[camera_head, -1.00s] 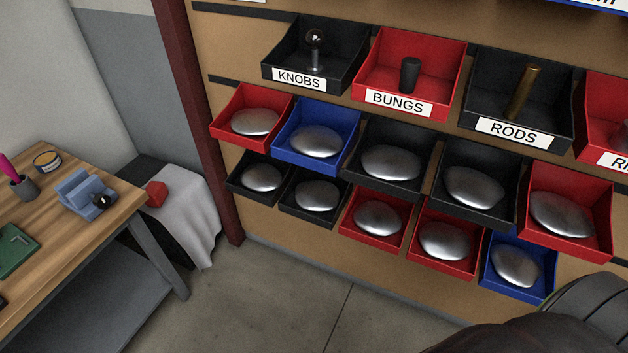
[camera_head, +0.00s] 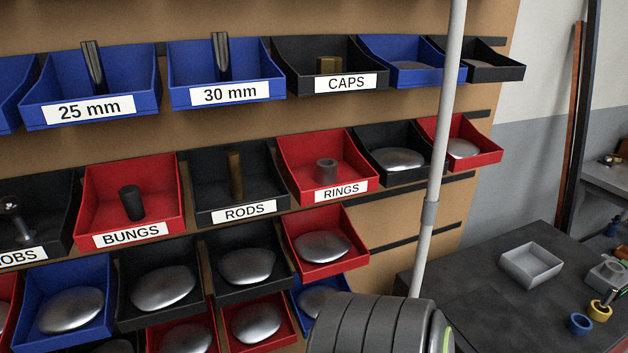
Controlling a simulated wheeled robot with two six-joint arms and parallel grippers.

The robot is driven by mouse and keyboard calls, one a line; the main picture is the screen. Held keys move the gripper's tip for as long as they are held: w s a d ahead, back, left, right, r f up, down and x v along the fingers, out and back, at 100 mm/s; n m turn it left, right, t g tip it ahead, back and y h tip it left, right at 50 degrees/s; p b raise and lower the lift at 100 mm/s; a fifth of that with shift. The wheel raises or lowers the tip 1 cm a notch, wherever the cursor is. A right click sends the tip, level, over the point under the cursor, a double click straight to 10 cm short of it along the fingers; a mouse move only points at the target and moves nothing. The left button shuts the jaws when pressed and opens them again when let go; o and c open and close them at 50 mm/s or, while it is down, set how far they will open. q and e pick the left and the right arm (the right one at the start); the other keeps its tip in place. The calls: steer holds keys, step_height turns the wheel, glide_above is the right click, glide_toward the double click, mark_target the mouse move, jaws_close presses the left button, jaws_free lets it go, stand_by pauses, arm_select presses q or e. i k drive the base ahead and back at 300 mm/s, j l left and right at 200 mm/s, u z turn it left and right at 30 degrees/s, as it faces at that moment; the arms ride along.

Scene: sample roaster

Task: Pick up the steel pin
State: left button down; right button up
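Two steel pins show in the head view. One steel pin (camera_head: 93,67) leans upright in the blue bin labelled 25 mm (camera_head: 95,107). Another steel pin (camera_head: 221,56) stands in the blue bin labelled 30 mm (camera_head: 226,95). Which of them the task means cannot be told from the label alone. Neither of my grippers shows in the view.
Lower bins hold a black bung (camera_head: 131,202), a brass rod (camera_head: 235,175) and a grey ring (camera_head: 326,171). A brass cap (camera_head: 329,66) sits in the CAPS bin. A pale vertical pole (camera_head: 440,150) crosses the right. A dark table (camera_head: 470,285) carries a grey tray (camera_head: 530,264).

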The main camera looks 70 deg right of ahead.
mark_target(612, 290)
steer(key=z, duration=3.3)
steer(key=i+z, duration=0.25)
steer(key=z, duration=0.15)
steer(key=i+z, duration=0.3)
steer(key=z, duration=0.15)
steer(key=k+l, duration=0.15)
steer(key=l, duration=0.25)
steer(key=k+l+u, duration=0.15)
steer(key=l, duration=0.3)
steer(key=k+l, duration=0.15)
steer(key=l, duration=0.25)
steer(key=k+l+u, duration=0.1)
steer(key=l, duration=0.3)
steer(key=i+l+u, duration=0.1)
steer(key=l, duration=0.35)
steer(key=i+l+u, duration=0.15)
steer(key=l, duration=0.25)
steer(key=i+l+u, duration=0.1)
steer(key=l, duration=0.35)
steer(key=i+l+u, duration=0.1)
steer(key=l, duration=0.4)
steer(key=i, duration=0.1)
